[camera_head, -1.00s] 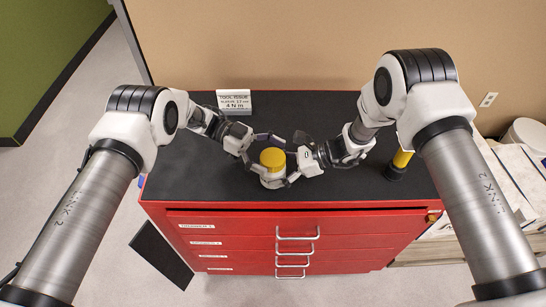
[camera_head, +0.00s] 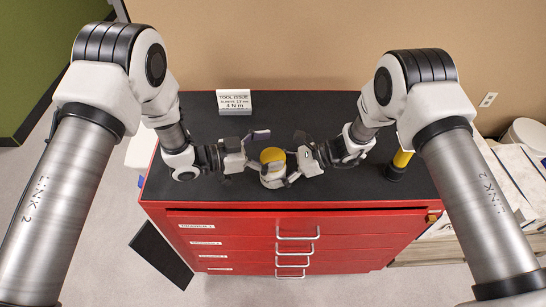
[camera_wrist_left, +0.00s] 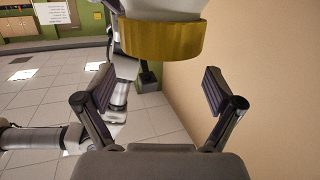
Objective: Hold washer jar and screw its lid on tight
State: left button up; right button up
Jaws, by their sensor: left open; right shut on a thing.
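The washer jar (camera_head: 272,178) has a pale body and a yellow lid (camera_head: 272,155) seated on top. It is upright above the black bench top, near the bench's front. My right gripper (camera_head: 288,168) is shut on the jar body from the right, below the lid. My left gripper (camera_head: 254,156) is open at the left of the jar, its fingers pointing toward the lid. In the left wrist view the lid (camera_wrist_left: 163,40) appears beyond the spread fingers, with open space between. How tight the lid is cannot be told.
A small white sign (camera_head: 234,101) stands at the back of the bench top (camera_head: 330,105). A yellow and black cylinder (camera_head: 399,164) stands at the right. The red drawer cabinet (camera_head: 240,228) drops away at the front. A wall (camera_head: 300,45) rises behind.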

aim_at(271, 158)
pick_arm(q)
jog(key=n+t, duration=0.1)
jog(key=n+t+y, duration=0.1)
jog(key=t, duration=0.1)
jog(key=n+t+y, duration=0.1)
jog(key=shift+s+d+n, duration=0.25)
jog(key=shift+s+n, duration=0.05)
jog(key=shift+w+n+t+y, duration=0.15)
jog(key=shift+n+t+y, duration=0.8)
jog(key=shift+t, duration=0.25)
jog(key=shift+a+f, duration=0.2)
jog(key=shift+f, duration=1.55)
jog(key=shift+w, duration=0.1)
grip_shut()
